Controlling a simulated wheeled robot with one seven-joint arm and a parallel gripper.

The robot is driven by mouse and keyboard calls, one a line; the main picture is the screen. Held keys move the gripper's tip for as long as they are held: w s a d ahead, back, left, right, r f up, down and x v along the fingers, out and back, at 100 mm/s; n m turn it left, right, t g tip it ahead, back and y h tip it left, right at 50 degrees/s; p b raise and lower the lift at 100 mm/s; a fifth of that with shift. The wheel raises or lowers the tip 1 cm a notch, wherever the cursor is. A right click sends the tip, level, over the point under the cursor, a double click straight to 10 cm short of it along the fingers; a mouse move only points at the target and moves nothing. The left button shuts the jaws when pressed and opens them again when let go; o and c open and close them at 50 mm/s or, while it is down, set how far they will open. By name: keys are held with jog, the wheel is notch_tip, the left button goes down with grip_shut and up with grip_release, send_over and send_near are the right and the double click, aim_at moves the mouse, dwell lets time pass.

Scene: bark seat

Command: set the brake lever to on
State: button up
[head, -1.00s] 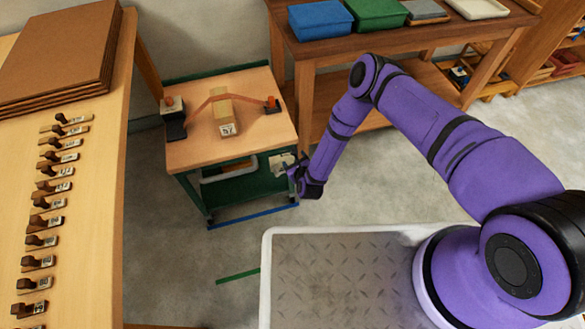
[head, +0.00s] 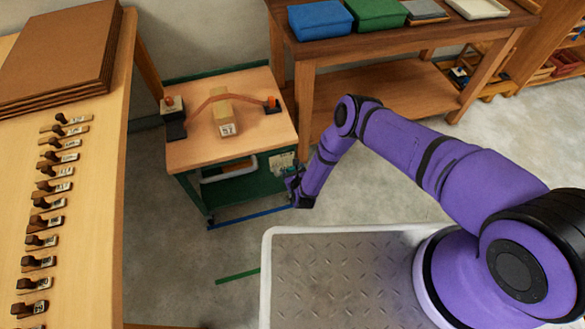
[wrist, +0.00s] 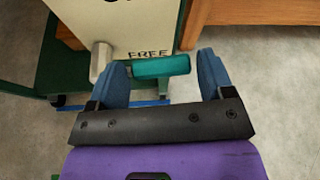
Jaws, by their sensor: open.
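The brake lever's teal grip (wrist: 160,66) lies roughly level in the wrist view, pointing right from a silver pivot (wrist: 101,60) on a pale plate (wrist: 118,22). The word FREE is printed just above the grip; another marking at the top is cut off. My gripper (wrist: 162,66) is open, with one blue finger on either side of the grip. I cannot tell whether either finger touches it. In the head view my gripper (head: 291,180) is at the right front of the green cart (head: 240,184), below the plate (head: 281,160), and hides the lever.
The cart's wooden top (head: 190,150) carries a block and a brown strap. A bench with bins (head: 320,20) stands behind, and a long table (head: 95,190) with several small labelled pieces is on the left. Grey floor is open right of the cart.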

jog(key=shift+x, duration=1.1)
jog(key=c, duration=1)
